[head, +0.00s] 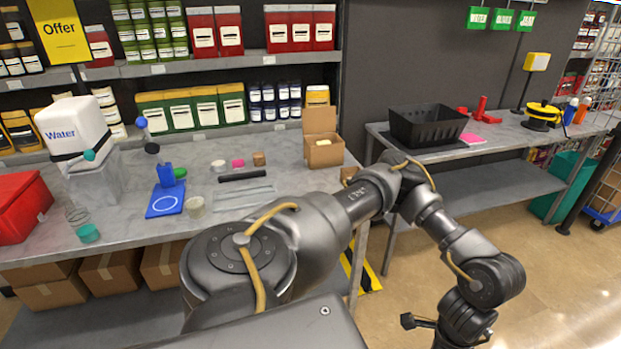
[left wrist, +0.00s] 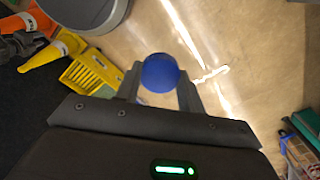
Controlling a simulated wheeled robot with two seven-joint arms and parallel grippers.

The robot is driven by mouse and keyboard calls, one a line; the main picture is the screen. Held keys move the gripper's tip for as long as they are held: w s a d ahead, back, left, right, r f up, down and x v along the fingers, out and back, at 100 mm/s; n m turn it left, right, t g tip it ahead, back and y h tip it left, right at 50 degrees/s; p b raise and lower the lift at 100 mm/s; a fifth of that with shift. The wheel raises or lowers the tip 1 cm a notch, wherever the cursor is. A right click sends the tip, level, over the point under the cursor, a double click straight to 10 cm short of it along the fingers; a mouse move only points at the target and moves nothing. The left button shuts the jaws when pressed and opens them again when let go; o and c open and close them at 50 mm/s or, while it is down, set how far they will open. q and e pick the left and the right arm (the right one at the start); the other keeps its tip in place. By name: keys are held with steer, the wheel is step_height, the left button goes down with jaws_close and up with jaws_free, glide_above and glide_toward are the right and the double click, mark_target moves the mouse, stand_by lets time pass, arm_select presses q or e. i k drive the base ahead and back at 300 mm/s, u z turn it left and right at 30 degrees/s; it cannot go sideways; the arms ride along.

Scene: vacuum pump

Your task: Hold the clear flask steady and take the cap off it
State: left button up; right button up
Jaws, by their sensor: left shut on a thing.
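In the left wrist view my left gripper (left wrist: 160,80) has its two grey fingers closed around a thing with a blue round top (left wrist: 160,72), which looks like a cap. It is held in the air with the floor behind it. The fingers hide its lower part, so I cannot make out the body of a clear flask. In the head view one of my dark arms reaches across the picture and bends down at the lower right. Its fingertips are out of the frame. My right gripper is not in view.
A side table carries a black crate (head: 428,125). A yellow crate (left wrist: 92,70) stands on the floor in the left wrist view.

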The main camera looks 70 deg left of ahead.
mark_target(79, 216)
steer(key=u, duration=0.8)
steer(key=i, duration=0.85)
steer(key=u, duration=0.8)
